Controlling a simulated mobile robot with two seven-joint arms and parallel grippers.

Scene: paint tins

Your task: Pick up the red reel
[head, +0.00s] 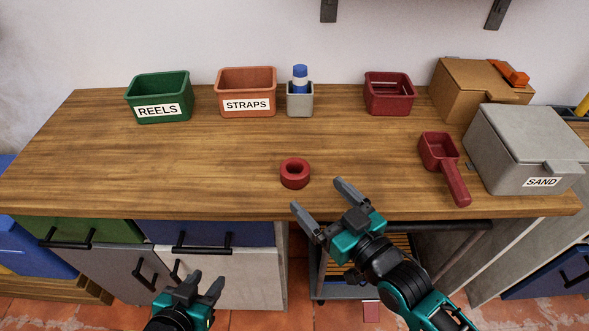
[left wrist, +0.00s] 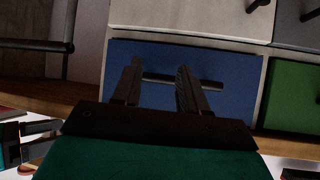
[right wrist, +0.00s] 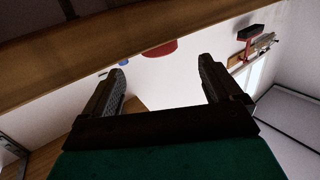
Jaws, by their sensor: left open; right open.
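The red reel (head: 295,174) is a short ring with a central hole, lying flat near the front edge of the wooden worktop. My right gripper (head: 316,203) is open and empty, just in front of the reel and a little to its right, not touching it. In the right wrist view, my right gripper (right wrist: 163,85) has its fingers apart, and a red shape (right wrist: 160,48) shows past the worktop edge; I cannot tell what it is. My left gripper (head: 207,284) is open and empty, low in front of the drawers. It also shows in the left wrist view (left wrist: 156,75).
A green REELS bin (head: 160,86), an orange STRAPS bin (head: 246,82), a grey cup (head: 300,103) and a dark red bin (head: 389,99) stand along the back. A red scoop (head: 440,157) and a grey SAND box (head: 510,150) are right.

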